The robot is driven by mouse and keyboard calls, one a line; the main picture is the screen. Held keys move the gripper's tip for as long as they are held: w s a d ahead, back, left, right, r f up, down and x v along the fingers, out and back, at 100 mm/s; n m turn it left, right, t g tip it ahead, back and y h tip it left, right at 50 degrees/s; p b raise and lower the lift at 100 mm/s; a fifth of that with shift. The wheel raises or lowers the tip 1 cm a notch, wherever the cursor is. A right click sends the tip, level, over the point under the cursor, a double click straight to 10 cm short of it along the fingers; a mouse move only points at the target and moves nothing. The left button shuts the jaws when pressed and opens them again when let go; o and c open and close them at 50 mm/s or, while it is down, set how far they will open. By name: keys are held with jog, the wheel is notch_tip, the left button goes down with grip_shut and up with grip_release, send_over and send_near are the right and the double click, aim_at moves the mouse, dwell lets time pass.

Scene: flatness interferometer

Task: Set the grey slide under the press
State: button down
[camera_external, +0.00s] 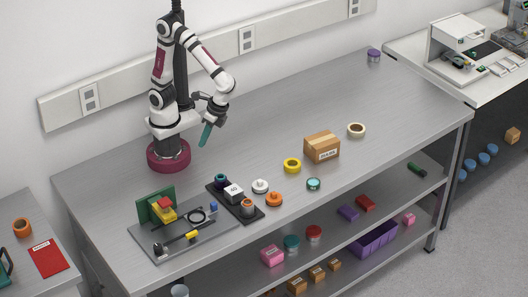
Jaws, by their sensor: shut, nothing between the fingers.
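My gripper (206,134) hangs above the table in front of my base, its long teal fingers together and pointing down. It is shut, empty and apart from everything on the table. A grey baseplate (214,238) lies at the front left of the table. On it stand an upright green panel (143,208) with a yellow and red block (162,208) before it, a dark ring (196,217) and a black rod-like part with a yellow piece (191,235). I cannot tell for sure which part is the press. I cannot make out a grey slide at this size.
A dark tray (257,215) beside the baseplate holds a labelled block and two cylinders. White (260,186), orange (274,199), yellow (292,165) and teal (313,184) round pieces lie right of it. A cardboard box (321,147) and tape roll (356,130) stand farther right. The back right is mostly clear.

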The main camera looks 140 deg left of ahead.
aim_at(194, 218)
jog(key=w+a+f+n+h, duration=0.2)
jog(key=w+f+n, duration=0.1)
jog(key=n, duration=0.1)
jog(key=w+a+f+n+t+h, duration=0.1)
jog(key=w+a+f+n, duration=0.1)
jog(key=w+f+n, duration=0.1)
jog(key=w+a+f+n+t+h, duration=0.1)
jog(key=w+a+f+n+h, duration=0.1)
jog(key=w+n, duration=0.3)
jog(key=shift+w+a+f+h, duration=0.1)
jog(key=shift+a+f+h, duration=0.05)
jog(key=shift+f, duration=0.25)
jog(key=shift+a+f+h, duration=0.1)
jog(key=shift+f+h, duration=0.05)
jog(key=shift+f, duration=0.25)
jog(key=x, duration=1)
jog(key=shift+w, duration=0.15)
jog(key=d, duration=1.1)
jog(key=shift+d, duration=0.4)
